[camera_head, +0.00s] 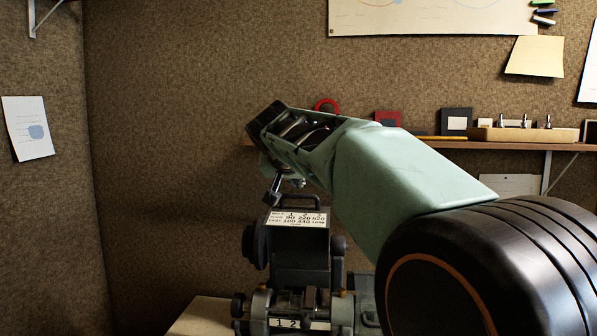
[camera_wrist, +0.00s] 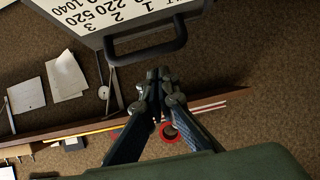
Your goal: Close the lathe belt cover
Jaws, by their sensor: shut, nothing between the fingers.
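The lathe (camera_head: 262,310) stands at the bottom middle of the head view. Its dark belt cover (camera_head: 300,250) has a white number label (camera_head: 298,219) and a dark bar handle (camera_head: 300,198) along its top edge. I cannot tell how far the cover is open. In the wrist view the label (camera_wrist: 105,14) and handle (camera_wrist: 148,48) show upside down at the top. My gripper (camera_head: 272,196) points down just left of the handle in the head view. Its fingertips (camera_wrist: 163,74) are together and empty, seen near the handle; contact cannot be told.
A wall shelf (camera_head: 520,145) at right carries small frames, a wooden block (camera_head: 510,135) with metal pieces and a red ring (camera_head: 327,104). Papers hang on the brown walls. Space left of the lathe is clear.

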